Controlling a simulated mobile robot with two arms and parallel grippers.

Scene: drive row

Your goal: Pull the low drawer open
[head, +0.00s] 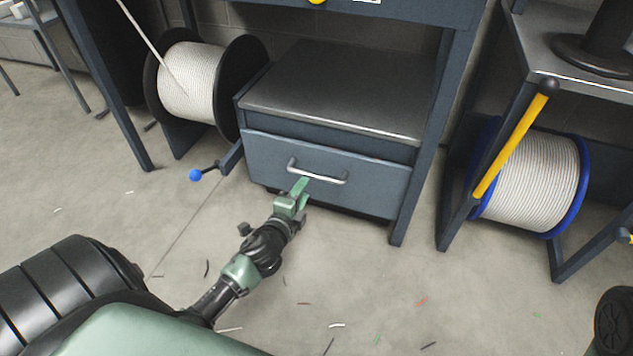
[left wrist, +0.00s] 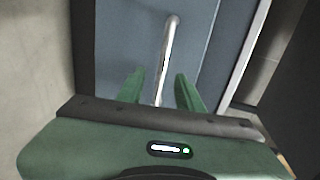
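The low drawer (head: 360,183) is a blue-grey front under a metal-topped cabinet, and it looks shut or nearly so. Its silver bar handle (head: 318,175) runs across the upper middle of the front. My left gripper (head: 300,188) is at the left part of the handle. In the left wrist view the handle (left wrist: 168,50) runs between the two green fingers of my left gripper (left wrist: 160,92). The fingers are apart, with gaps to the bar on both sides. The drawer front (left wrist: 125,40) fills the view behind. My right gripper is not in view.
A blue-rimmed spool (head: 530,180) and a yellow lever (head: 512,140) are at right. The floor (head: 400,290) before the drawer is open, with small scraps.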

